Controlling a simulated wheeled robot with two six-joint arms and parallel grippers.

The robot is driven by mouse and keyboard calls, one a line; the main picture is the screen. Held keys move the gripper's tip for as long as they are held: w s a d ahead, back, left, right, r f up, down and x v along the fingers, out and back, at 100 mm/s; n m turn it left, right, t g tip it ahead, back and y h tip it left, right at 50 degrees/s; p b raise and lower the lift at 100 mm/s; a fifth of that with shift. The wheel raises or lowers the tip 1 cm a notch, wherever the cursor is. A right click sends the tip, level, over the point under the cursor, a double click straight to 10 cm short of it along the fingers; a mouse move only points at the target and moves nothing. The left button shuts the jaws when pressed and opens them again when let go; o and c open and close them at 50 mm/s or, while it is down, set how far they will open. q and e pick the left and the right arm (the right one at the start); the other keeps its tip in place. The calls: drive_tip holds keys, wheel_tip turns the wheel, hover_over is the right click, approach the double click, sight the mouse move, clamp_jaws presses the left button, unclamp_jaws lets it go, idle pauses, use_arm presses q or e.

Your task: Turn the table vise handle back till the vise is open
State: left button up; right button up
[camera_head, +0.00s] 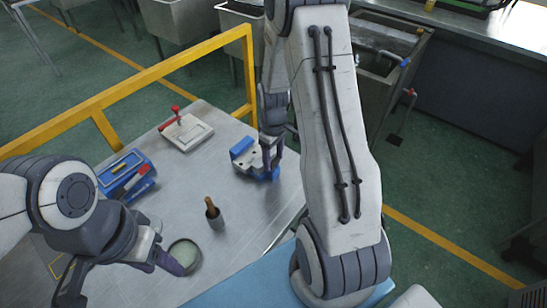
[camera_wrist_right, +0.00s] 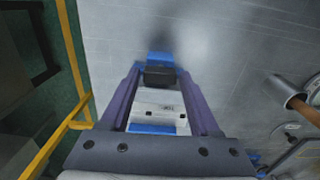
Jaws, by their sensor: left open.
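The table vise (camera_head: 243,153) is a small blue and white-grey block near the right edge of the metal table. In the right wrist view the vise (camera_wrist_right: 158,103) lies between and below the fingers, with a blue end and a dark block across it. My right gripper (camera_head: 270,155) points down at the vise. Its purple fingers (camera_wrist_right: 159,75) stand apart on either side of the dark block; I cannot tell whether they touch it. I cannot make out the handle clearly. My left gripper (camera_head: 118,278) is open at the front left, away from the vise, one finger beside a round dish.
The round dish (camera_head: 186,250) and a dark cup with a wooden-handled tool (camera_head: 213,211) stand mid-table. A blue box (camera_head: 125,175) and a white plate with a red-handled clamp (camera_head: 187,132) lie behind. A yellow rail (camera_head: 170,65) borders the far side.

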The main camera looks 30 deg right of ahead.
sight(273, 161)
drive_tip(key=shift+o, duration=0.6)
wheel_tip(273, 161, up, 10)
drive_tip(key=b, duration=0.1)
drive_tip(key=shift+r, duration=0.25)
drive_tip(key=s+a+r+n, duration=0.1)
drive_tip(key=s+a+r, duration=0.2)
drive_tip(key=a, duration=0.8)
drive_tip(key=s+a+r+n+y, duration=0.1)
drive_tip(key=s+a+r+n, duration=0.1)
drive_tip(key=s+a, duration=1.2)
drive_tip(key=s, duration=0.4)
drive_tip(key=shift+s+r, duration=0.15)
drive_tip(key=shift+r, duration=0.1)
